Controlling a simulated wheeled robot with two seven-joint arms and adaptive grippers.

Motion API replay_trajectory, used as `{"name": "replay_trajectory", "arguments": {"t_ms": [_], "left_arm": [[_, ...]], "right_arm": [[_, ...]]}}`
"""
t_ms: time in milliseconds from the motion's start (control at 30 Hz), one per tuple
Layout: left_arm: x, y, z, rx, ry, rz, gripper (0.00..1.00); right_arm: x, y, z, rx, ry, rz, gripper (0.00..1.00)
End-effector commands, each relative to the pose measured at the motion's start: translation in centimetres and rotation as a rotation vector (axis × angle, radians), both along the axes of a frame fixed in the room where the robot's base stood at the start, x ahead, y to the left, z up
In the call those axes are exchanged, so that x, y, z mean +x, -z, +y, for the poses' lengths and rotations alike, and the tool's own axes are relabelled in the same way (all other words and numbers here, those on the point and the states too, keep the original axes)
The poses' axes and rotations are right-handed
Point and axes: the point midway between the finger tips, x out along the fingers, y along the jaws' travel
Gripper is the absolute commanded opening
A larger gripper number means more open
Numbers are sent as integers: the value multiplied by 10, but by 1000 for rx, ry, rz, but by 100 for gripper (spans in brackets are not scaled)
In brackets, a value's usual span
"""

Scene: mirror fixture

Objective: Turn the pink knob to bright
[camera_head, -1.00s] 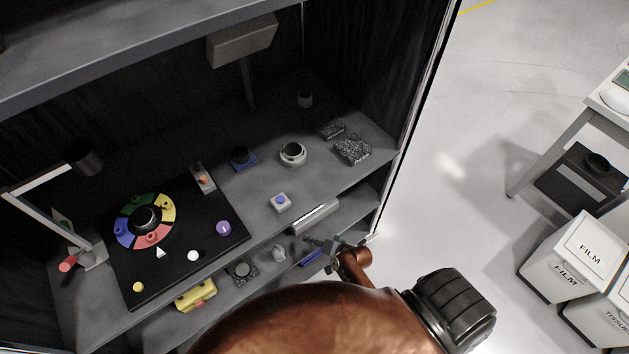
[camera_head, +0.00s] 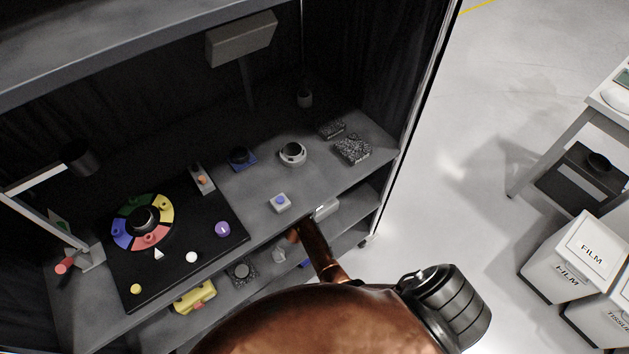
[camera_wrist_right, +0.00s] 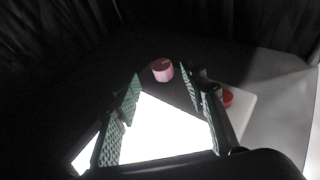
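The pink knob (camera_wrist_right: 162,70) is a short cylinder in the right wrist view, just beyond the fingertips and roughly centred between them. My right gripper (camera_wrist_right: 160,84) is open, with green textured pads on its fingers, and nothing is held. I cannot tell whether the knob touches a finger. In the head view my copper arm reaches to the front edge of the fixture, and its gripper is hidden. A reddish-pink cylinder (camera_head: 65,265) by the lamp at far left also shows; I cannot tell whether it is the same knob. My left gripper is not in view.
A bright white panel (camera_wrist_right: 165,130) lies below the fingers, with a red round part (camera_wrist_right: 227,98) at right. On the shelf are a black board (camera_head: 190,277) with a coloured ring, a white box with a blue button (camera_head: 280,203), and a round dial (camera_head: 292,153).

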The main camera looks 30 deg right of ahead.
Motion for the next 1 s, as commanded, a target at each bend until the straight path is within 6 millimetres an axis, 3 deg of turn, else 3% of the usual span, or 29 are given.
{"name": "replay_trajectory", "arguments": {"t_ms": [533,900,1000], "left_arm": [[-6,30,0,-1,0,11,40],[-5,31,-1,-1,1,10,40],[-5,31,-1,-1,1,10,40]], "right_arm": [[46,31,-46,16,16,-2,40],[50,31,-50,16,15,-2,40],[50,31,-50,16,15,-2,34]]}}
